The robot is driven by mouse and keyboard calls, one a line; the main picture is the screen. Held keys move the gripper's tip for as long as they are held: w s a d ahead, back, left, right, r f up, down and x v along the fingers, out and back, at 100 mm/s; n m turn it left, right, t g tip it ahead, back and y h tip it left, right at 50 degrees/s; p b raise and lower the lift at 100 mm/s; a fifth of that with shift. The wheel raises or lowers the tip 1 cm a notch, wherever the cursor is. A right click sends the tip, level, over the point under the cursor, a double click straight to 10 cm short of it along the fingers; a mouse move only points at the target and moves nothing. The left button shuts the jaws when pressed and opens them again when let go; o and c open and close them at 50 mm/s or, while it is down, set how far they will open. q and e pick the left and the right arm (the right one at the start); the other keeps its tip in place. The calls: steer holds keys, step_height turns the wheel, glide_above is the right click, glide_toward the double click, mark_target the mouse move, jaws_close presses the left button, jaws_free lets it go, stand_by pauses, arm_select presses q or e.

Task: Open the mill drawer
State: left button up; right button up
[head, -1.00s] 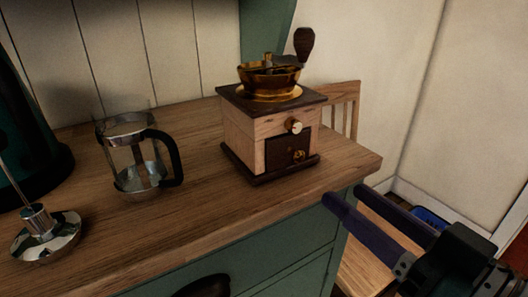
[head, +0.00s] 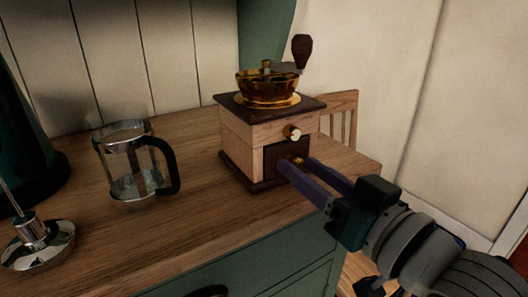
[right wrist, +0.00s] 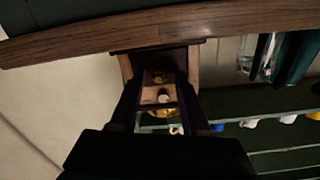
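The wooden coffee mill (head: 239,138) stands upright on the counter, with a brass bowl and a dark crank knob on top. Its dark drawer (head: 271,157) is low on the front and looks shut. The small brass drawer knob (head: 298,160) is partly hidden by my fingers. A paler knob (head: 292,133) sits above it. My right gripper (head: 296,164) is open, its fingertips close to the drawer front on either side of the knob. In the right wrist view the drawer knob (right wrist: 158,77) shows between the separated fingers; contact cannot be told. My left gripper is not in view.
A glass French press (head: 130,165) stands left of the mill, with its metal plunger (head: 38,245) nearer the front left. A dark green kettle (head: 28,150) is at the left edge. A wooden chair (head: 340,115) stands behind the counter's right end. Counter before the mill is clear.

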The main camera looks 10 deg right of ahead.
jaws_close()
stand_by(1.2)
